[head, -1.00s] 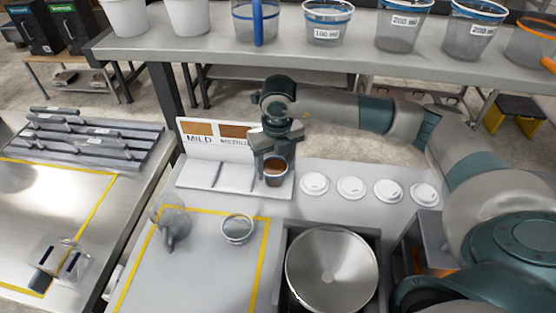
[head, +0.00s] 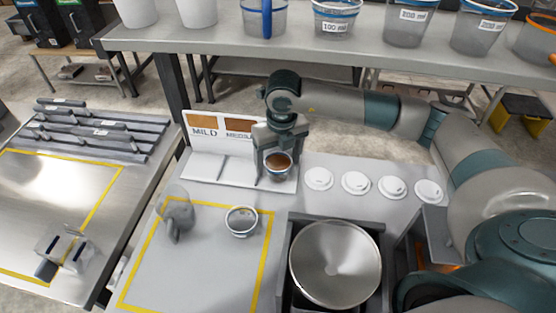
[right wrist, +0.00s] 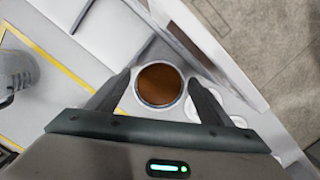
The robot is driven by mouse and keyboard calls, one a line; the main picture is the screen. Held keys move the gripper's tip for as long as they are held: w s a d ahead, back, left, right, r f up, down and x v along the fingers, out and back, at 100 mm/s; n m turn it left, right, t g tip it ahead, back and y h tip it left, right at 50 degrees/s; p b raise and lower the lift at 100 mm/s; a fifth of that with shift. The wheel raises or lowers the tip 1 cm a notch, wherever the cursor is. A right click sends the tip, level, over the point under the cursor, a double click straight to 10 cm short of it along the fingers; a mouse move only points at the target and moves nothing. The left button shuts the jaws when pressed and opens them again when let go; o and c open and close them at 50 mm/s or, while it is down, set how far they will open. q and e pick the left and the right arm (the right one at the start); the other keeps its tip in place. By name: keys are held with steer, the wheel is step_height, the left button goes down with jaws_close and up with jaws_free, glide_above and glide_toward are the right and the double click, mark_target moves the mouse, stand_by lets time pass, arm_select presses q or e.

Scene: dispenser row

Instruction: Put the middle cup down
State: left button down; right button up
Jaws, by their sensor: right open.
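A cup with brown contents (head: 277,162) stands upright in the right-hand section of the white sectioned stand (head: 207,170). My right gripper (head: 278,158) is open, with one finger on each side of this cup. In the right wrist view the cup's round brown top (right wrist: 160,85) lies between the spread fingers of the gripper (right wrist: 159,79), with narrow gaps beside it. The stand's back sign reads MILD and MEDIUM; its right part is hidden behind my gripper. My left gripper is not in view.
White lids (head: 355,183) lie in a row right of the stand. A large metal bowl (head: 335,262) sits in a dark frame in front. A grey jug (head: 177,213) stands left. A shelf (head: 340,50) with measuring containers runs across the back.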

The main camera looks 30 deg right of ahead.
steer(key=shift+r, duration=0.25)
step_height(320, 180, up, 7)
steer(key=s+b, duration=0.1)
steer(key=b, duration=0.1)
steer(key=shift+b, duration=0.4)
steer(key=shift+a, duration=0.1)
stand_by(0.3)
